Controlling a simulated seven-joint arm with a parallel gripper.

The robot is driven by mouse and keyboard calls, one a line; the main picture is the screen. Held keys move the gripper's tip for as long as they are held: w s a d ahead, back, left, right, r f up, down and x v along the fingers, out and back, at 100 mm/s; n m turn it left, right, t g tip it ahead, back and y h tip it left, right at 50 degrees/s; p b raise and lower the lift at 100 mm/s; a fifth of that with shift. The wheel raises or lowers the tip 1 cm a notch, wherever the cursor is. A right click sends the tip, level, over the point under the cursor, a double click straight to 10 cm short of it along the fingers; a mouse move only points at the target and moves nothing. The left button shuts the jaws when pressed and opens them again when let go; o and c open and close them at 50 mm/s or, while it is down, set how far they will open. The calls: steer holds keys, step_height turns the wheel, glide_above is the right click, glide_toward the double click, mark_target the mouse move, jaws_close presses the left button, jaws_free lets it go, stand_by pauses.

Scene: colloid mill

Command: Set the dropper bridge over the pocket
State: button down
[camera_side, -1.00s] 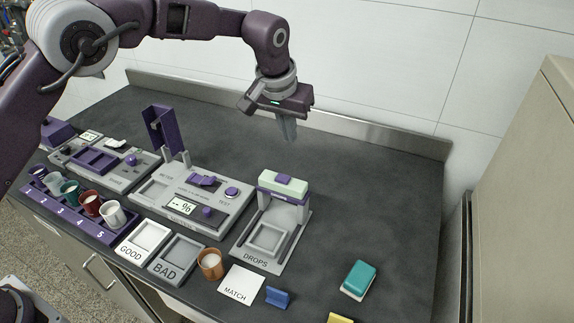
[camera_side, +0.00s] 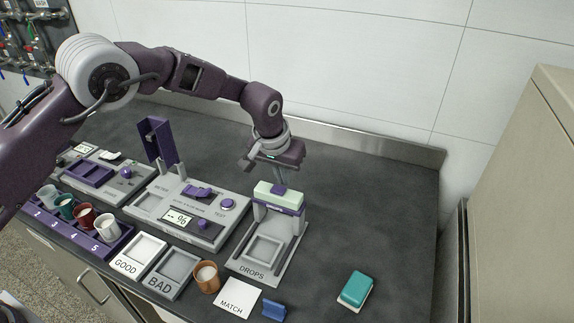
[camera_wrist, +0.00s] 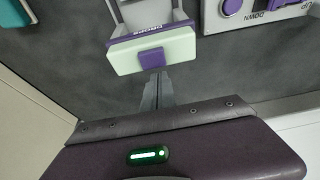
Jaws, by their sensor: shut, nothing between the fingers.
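The dropper bridge (camera_side: 278,199) is a pale green block with a purple band and a purple knob. It stands at the rear of the grey DROPS station, behind the square pocket (camera_side: 263,250), which looks empty. In the wrist view the bridge (camera_wrist: 153,50) shows from above, its purple knob (camera_wrist: 152,59) towards my fingers. My gripper (camera_side: 281,183) points down at the bridge's rear top, with its fingers together and nothing between them. In the wrist view my gripper's fingertips (camera_wrist: 159,76) are close to the knob; I cannot tell if they touch it.
Left of the station is a grey meter (camera_side: 190,210) with an upright purple flap (camera_side: 157,140). A copper cup (camera_side: 206,276), GOOD tray (camera_side: 138,243), BAD tray (camera_side: 160,287) and MATCH card (camera_side: 238,297) lie in front. A teal block (camera_side: 356,288) sits right; the counter behind it is clear.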

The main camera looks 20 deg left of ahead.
steer(key=shift+s, duration=0.3)
steer(key=s, duration=0.9)
steer(key=shift+s, duration=0.4)
steer(key=shift+f, duration=0.1)
steer(key=w, duration=0.4)
step_height(320, 180, up, 10)
glide_above(274, 202)
steer(key=s, duration=0.4)
steer(key=shift+f, duration=0.1)
